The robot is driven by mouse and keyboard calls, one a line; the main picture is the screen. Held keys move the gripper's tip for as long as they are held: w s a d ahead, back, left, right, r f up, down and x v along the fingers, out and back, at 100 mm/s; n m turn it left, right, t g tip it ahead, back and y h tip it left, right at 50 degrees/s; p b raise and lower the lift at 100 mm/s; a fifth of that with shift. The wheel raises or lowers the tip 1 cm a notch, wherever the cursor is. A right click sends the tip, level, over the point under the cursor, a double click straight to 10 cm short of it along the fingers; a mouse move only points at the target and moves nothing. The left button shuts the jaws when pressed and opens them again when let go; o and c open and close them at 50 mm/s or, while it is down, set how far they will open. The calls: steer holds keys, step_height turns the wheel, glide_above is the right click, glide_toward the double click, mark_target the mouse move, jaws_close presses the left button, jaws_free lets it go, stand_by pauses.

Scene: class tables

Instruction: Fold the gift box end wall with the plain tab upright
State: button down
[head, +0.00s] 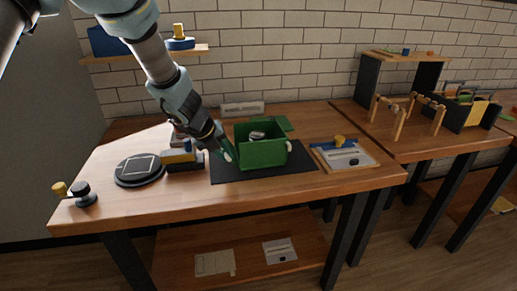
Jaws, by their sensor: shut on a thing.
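The green gift box (263,155) stands on a dark mat (222,176) on the wooden table. Its front wall is upright. A green flap (284,123) sticks out at its back right, and a small grey-white item (257,134) shows inside it. A small pale piece (289,145) is at its right end. My gripper (229,154) is at the box's left end, shut on the green end wall there. The fingertips are small in view, and the wall between them is mostly hidden. I cannot make out which end has the plain tab.
A round dark device (140,170) and a dark block with a yellow top (181,160) stand left of the mat. A tray with papers (344,155) lies to the right. A second table (425,140) holds a wooden rack and a dark crate (470,112).

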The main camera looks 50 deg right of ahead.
steer(key=shift+s+d+r+y+p, duration=0.2)
steer(key=shift+s+r+y+p, duration=0.1)
steer(key=shift+p, duration=1.3)
steer(key=shift+s+d+f, duration=0.1)
steer(key=shift+f, duration=0.15)
steer(key=shift+d+t, duration=0.1)
steer(key=shift+t, duration=0.2)
steer(key=shift+r+y+b, duration=0.15)
steer(key=shift+y+b, duration=0.15)
